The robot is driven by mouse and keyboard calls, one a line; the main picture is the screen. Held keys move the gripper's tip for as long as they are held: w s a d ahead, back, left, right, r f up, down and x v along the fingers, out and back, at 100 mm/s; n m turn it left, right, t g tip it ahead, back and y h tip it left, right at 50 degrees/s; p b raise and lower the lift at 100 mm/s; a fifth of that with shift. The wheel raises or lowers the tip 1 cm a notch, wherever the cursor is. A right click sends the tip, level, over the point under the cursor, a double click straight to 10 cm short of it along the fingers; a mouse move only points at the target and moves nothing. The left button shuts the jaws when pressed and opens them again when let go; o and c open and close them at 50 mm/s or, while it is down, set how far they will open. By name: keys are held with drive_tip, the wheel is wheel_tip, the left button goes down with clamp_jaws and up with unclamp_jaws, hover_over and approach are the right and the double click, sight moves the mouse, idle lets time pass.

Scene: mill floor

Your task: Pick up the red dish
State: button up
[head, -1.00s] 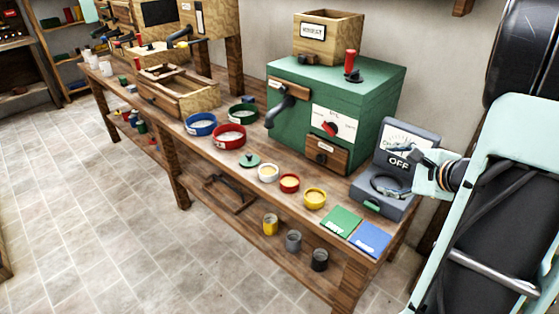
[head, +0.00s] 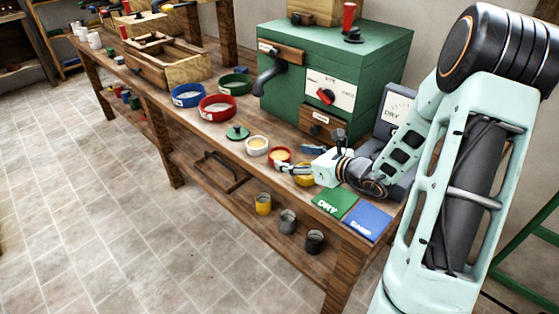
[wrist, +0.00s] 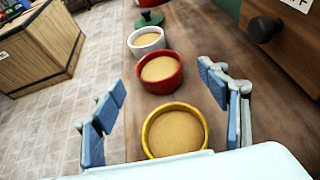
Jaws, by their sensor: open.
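The red dish (wrist: 160,73) is a small round cup with tan contents, standing on the bench. In the head view the red dish (head: 280,154) is partly hidden by my gripper (head: 294,159). It stands between a white dish (wrist: 146,41) and a yellow dish (wrist: 174,131). In the wrist view my gripper (wrist: 164,105) is open and empty, its blue-padded fingers on either side of the row. The red dish lies ahead between the fingers in that view. The yellow dish (head: 304,175) is partly behind my gripper in the head view.
Large blue (head: 188,95) and red (head: 217,108) round sieves, a green-lidded item (head: 237,132) and a green machine (head: 330,85) stand on the bench. Green DRY (head: 335,202) and blue DAMP (head: 367,221) mats lie near its end. A drawer knob (wrist: 262,29) juts out at right.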

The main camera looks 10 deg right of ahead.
sight(273, 154)
drive_tip(key=x, duration=0.5)
drive_tip(key=shift+a+f+b, duration=0.15)
drive_tip(key=shift+f+b, duration=0.15)
drive_tip(key=shift+b, duration=0.1)
drive_tip(key=c, duration=1.3)
